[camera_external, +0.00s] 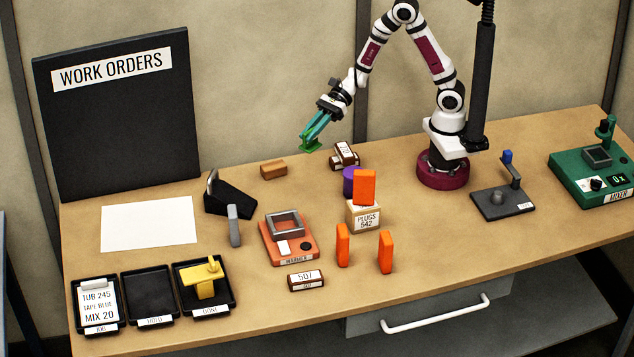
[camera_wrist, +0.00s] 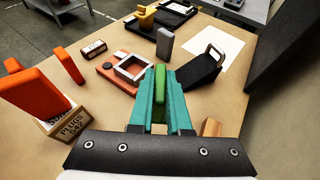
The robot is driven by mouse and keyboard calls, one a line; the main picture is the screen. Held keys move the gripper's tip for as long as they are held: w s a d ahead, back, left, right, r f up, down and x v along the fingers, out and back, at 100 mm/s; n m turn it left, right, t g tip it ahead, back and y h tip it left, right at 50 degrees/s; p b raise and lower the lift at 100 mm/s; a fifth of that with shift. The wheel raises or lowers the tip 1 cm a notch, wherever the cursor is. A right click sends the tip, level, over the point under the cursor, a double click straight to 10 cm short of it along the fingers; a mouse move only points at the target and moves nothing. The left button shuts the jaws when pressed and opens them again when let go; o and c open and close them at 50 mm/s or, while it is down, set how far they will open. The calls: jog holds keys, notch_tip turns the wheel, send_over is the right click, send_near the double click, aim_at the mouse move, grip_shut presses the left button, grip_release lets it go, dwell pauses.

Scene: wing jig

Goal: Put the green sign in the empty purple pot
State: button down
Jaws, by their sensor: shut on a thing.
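My gripper (camera_external: 314,133) is shut on the green sign (camera_external: 309,146) and holds it in the air above the back middle of the table. In the wrist view the sign (camera_wrist: 160,82) is a green strip between the teal fingers of my gripper (camera_wrist: 160,98). The purple pot (camera_external: 348,180) stands on the table, to the right of and below my gripper in the external picture. An orange block and the plugs box partly cover the pot, and its inside is hidden. I cannot make out the pot in the wrist view.
The plugs box (camera_external: 362,221) holds an orange block (camera_external: 364,187). Two orange blocks (camera_external: 343,245) (camera_external: 385,251) stand in front. A wooden block (camera_external: 273,169), a brown labelled block pair (camera_external: 344,155), a black stand (camera_external: 231,198) and an orange warmer (camera_external: 289,247) surround the area.

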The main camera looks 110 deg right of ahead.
jog(key=s+a+r+n+g+y, duration=0.1)
jog(key=s+a+n+g+y, duration=0.15)
jog(key=s, duration=0.25)
jog(key=s+a+r+n+g+y, duration=0.1)
jog(key=s+a+n+g+y, duration=0.1)
jog(key=s+n+g+y, duration=0.3)
jog(key=f, duration=0.3)
jog(key=s+f+h, duration=0.1)
jog(key=f, duration=0.2)
jog(key=s+f+t+h, duration=0.1)
jog(key=f, duration=0.2)
jog(key=shift+d+f+m, duration=0.15)
jog(key=shift+f+m, duration=0.1)
jog(key=shift+f, duration=0.15)
jog(key=shift+w+f, duration=0.1)
jog(key=shift+f, duration=0.1)
jog(key=c, duration=0.9)
grip_release()
jog(key=shift+f, duration=0.15)
